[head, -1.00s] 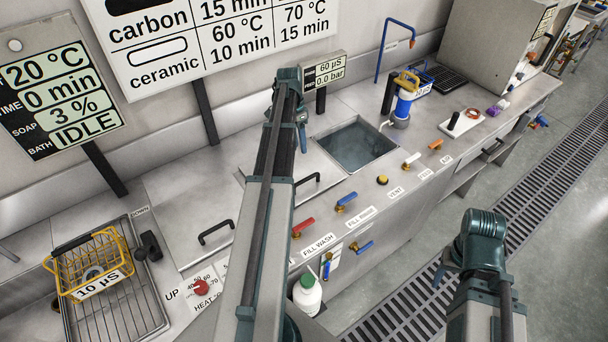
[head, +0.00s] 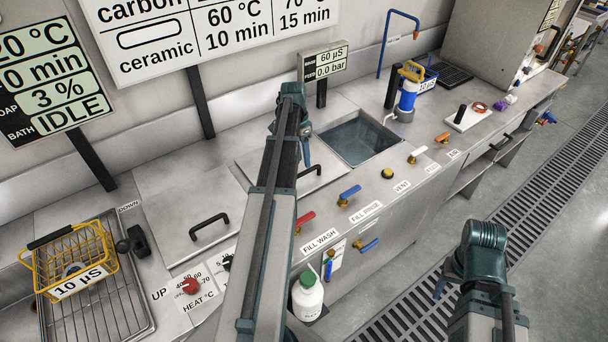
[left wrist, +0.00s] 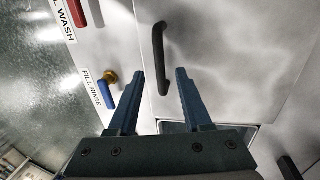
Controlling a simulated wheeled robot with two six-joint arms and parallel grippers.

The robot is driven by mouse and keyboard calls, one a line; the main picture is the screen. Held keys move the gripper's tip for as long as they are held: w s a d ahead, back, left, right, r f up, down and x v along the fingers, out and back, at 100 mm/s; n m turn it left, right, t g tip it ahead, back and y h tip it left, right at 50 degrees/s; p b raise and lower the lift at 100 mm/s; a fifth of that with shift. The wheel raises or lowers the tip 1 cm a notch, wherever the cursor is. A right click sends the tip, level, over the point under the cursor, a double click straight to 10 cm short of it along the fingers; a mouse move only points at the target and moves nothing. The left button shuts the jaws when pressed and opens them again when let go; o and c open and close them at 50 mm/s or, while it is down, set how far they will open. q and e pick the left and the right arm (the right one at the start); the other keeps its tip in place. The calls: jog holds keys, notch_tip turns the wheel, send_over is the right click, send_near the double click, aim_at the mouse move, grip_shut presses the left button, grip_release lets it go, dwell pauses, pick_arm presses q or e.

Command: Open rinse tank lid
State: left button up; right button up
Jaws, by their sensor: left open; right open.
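The rinse tank lid (head: 262,160) is a flat steel panel in the middle of the bench. Its black bar handle (head: 320,171) is partly hidden by my left arm, and it shows clearly in the left wrist view (left wrist: 160,55). Right of the lid is an uncovered basin (head: 360,140). My left gripper (head: 307,150) is above the lid's right part, near the handle. In the left wrist view its two fingers (left wrist: 159,78) are apart and empty, with the handle ahead of them. My right gripper (head: 440,286) is off the bench's front, over the floor; its fingers are mostly hidden.
A second steel lid with a black handle (head: 209,226) lies to the left. Fill wash (head: 305,218) and fill rinse (head: 349,193) valves line the front. A yellow basket (head: 75,260) stands far left. A blue cylinder (head: 407,98) stands behind right. The floor at right is clear.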

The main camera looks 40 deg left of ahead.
aim_at(305, 171)
pick_arm(q)
jog(key=f+b, duration=0.1)
jog(key=f, duration=0.1)
jog(key=f+b, duration=0.2)
jog(key=shift+s+d, duration=0.1)
jog(key=shift+d, duration=0.3)
jog(key=shift+c, duration=0.2)
grip_shut()
dwell(0.9)
